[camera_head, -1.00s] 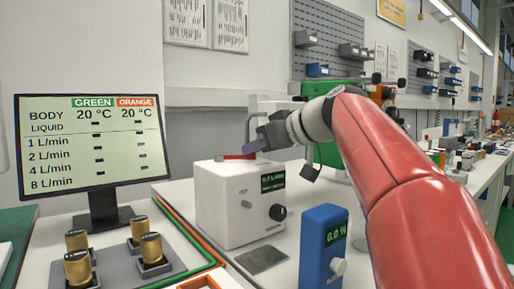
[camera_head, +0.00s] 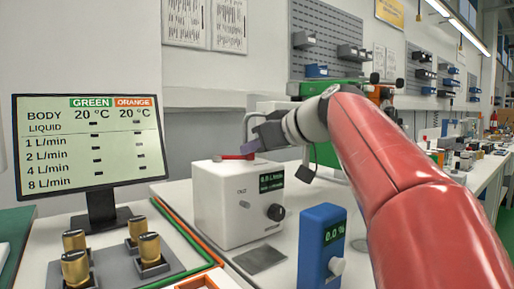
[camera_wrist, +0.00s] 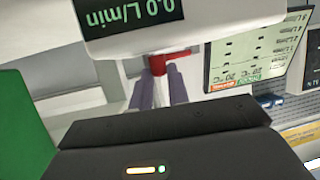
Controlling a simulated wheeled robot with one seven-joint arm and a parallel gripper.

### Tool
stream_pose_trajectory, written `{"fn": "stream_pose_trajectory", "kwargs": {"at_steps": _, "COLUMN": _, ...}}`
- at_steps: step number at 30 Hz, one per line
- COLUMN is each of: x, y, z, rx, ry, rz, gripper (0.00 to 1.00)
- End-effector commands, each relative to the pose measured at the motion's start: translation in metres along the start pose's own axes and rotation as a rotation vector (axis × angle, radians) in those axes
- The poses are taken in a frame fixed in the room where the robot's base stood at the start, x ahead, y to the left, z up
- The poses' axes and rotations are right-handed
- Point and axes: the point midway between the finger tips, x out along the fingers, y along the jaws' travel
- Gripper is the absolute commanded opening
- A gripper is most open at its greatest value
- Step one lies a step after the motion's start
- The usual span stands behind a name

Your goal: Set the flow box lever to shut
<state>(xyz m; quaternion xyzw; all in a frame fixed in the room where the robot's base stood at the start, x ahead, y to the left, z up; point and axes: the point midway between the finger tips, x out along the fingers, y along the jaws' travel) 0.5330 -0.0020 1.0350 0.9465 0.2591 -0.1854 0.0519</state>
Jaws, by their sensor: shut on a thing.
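The flow box (camera_head: 222,213) is a white box on the bench, with a dark knob and a small green display on its front. Its red lever (camera_head: 234,157) lies across the top of the box. My gripper (camera_head: 250,147) is at the lever's right end, over the top of the box. In the wrist view, the two purple fingers of my gripper (camera_wrist: 162,72) are close together on either side of the red lever (camera_wrist: 176,61), shut on it. The display reads 0.0 L/min in the wrist view. The fingers hide part of the lever.
A blue box (camera_head: 322,245) with a 0.0 % display stands at the front right of the flow box. A monitor (camera_head: 90,150) stands on the left, with several gold cylinders (camera_head: 75,268) in front of it. A grey plate (camera_head: 260,259) lies before the flow box.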

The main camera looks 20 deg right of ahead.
Motion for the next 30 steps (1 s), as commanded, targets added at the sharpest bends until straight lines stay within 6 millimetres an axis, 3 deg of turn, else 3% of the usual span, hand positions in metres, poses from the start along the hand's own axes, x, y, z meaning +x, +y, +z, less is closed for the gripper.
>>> {"fn": "stream_pose_trajectory", "kwargs": {"at_steps": 4, "x": 0.003, "y": -0.009, "z": 0.008, "rx": 0.025, "ry": -0.014, "rz": 0.046, "gripper": 0.0}}
{"fn": "stream_pose_trajectory", "kwargs": {"at_steps": 19, "x": -0.011, "y": -0.041, "z": 0.008, "rx": 0.19, "ry": -0.016, "rz": 0.462, "gripper": 0.0}}
{"fn": "stream_pose_trajectory", "kwargs": {"at_steps": 30, "x": -0.011, "y": -0.059, "z": 0.01, "rx": 0.296, "ry": -0.017, "rz": 0.713, "gripper": 0.0}}
